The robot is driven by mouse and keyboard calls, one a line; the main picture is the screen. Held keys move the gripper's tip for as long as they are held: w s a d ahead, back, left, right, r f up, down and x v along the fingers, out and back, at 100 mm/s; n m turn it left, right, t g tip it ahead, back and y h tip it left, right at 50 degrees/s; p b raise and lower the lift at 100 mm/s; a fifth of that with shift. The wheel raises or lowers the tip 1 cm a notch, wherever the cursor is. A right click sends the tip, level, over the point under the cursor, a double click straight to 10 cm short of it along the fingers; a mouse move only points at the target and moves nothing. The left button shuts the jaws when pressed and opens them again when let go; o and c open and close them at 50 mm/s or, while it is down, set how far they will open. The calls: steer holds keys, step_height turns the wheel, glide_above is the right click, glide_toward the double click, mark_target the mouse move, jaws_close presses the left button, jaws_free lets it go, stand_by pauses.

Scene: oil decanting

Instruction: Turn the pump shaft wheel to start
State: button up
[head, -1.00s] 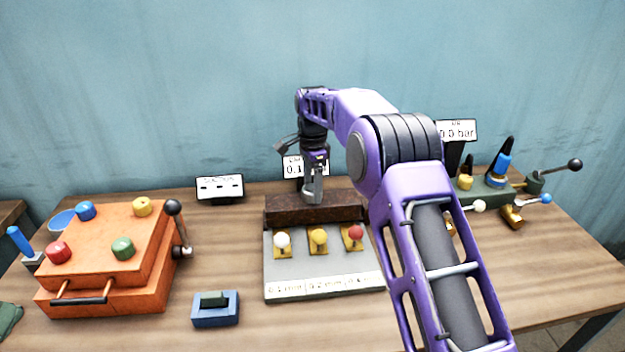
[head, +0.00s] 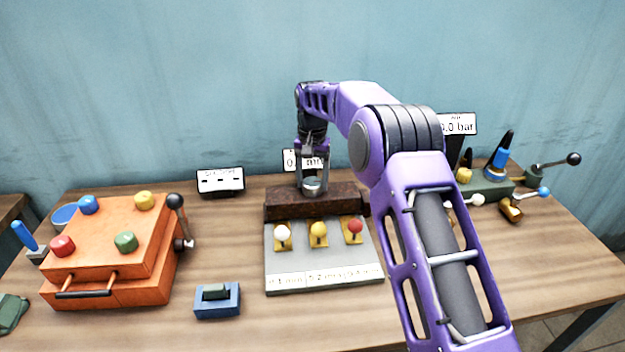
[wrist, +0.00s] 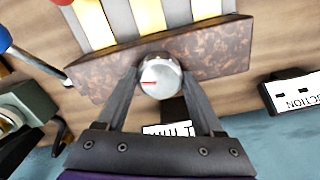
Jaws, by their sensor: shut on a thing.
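A round silver knob (wrist: 160,77) with a red mark on its face sits on the top of a brown mottled block (wrist: 100,75). In the head view the knob (head: 312,187) stands on the same block (head: 340,200), at the back of a grey panel. My gripper (wrist: 162,80) has its two fingers against opposite sides of the knob. In the head view my gripper (head: 312,178) points down on it. I cannot tell whether this knob is the pump shaft wheel. The pump's name shows nowhere.
The grey panel (head: 322,262) holds white, yellow and red knobs. An orange box (head: 110,255) with a side lever (head: 178,215) stands left. A blue block (head: 217,300) lies between. A bar display (head: 458,123) and a green fixture with levers (head: 490,190) stand right, partly behind my arm.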

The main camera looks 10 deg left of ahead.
steer(key=n, duration=0.5)
steer(key=shift+n, duration=0.3)
steer(key=n, duration=0.4)
steer(key=shift+n, duration=0.3)
steer(key=n, duration=0.9)
steer(key=shift+n, duration=0.4)
steer(key=o, duration=1.4)
steer(key=shift+r, duration=0.1)
